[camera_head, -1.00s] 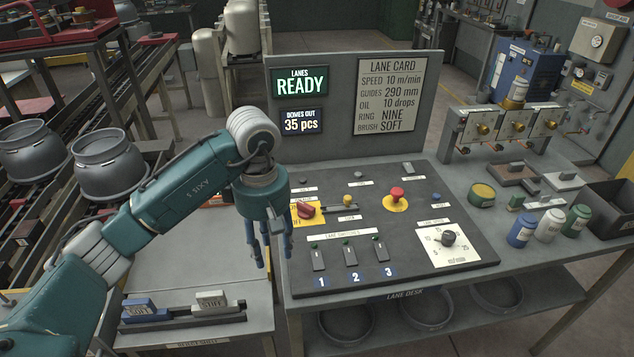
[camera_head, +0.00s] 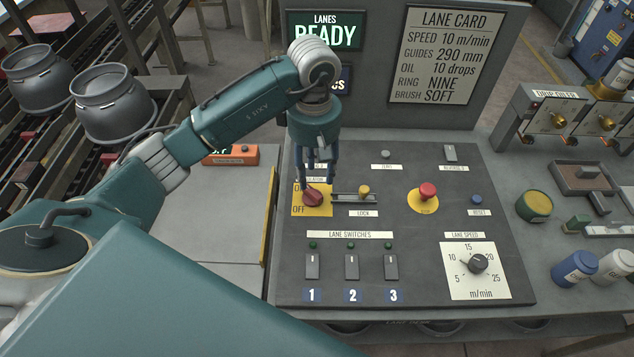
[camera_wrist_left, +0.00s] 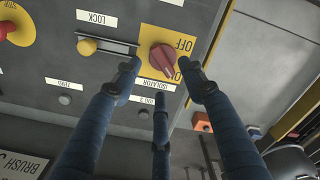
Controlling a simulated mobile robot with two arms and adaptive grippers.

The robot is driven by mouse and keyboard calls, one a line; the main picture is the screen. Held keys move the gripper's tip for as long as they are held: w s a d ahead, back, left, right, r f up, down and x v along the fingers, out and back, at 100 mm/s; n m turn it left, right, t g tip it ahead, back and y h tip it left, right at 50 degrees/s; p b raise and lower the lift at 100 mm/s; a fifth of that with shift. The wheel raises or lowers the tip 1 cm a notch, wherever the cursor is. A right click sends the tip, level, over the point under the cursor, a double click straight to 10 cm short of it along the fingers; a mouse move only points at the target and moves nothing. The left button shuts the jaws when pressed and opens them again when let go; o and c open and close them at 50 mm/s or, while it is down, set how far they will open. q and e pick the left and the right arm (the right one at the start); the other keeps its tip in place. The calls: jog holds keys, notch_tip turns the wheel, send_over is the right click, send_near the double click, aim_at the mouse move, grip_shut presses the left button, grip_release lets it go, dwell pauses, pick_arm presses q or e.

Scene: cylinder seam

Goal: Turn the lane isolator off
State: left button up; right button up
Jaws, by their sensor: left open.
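The lane isolator is a red rotary knob (camera_head: 312,197) on a yellow plate (camera_head: 299,211) at the left of the dark control panel; OFF is printed at the plate's lower left. In the left wrist view the red knob (camera_wrist_left: 163,59) lies just beyond the fingertips, its pointer slanted between the plate's markings. My left gripper (camera_head: 317,182) is open, fingers pointing down just above and behind the knob; in the wrist view its blue fingers (camera_wrist_left: 163,80) spread around the near side of the knob, with no clear contact. The upper plate marking is partly hidden by the fingers. My right gripper is not visible.
A slide with a yellow lock knob (camera_head: 364,191) sits right beside the isolator. A red mushroom button (camera_head: 428,191), three lane switches (camera_head: 351,266) and a speed dial (camera_head: 478,263) share the panel. The display board (camera_head: 379,100) stands behind it.

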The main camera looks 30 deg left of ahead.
aim_at(315, 190)
pick_arm(q)
notch_tip(315, 190, down, 3)
jog(key=shift+f+p, duration=0.15)
jog(key=shift+p, duration=0.35)
jog(key=f, duration=0.2)
jog(key=f+p, duration=0.1)
jog(key=shift+w+f, duration=0.25)
jog(key=shift+f, duration=0.15)
jog(key=c, duration=0.7)
grip_shut()
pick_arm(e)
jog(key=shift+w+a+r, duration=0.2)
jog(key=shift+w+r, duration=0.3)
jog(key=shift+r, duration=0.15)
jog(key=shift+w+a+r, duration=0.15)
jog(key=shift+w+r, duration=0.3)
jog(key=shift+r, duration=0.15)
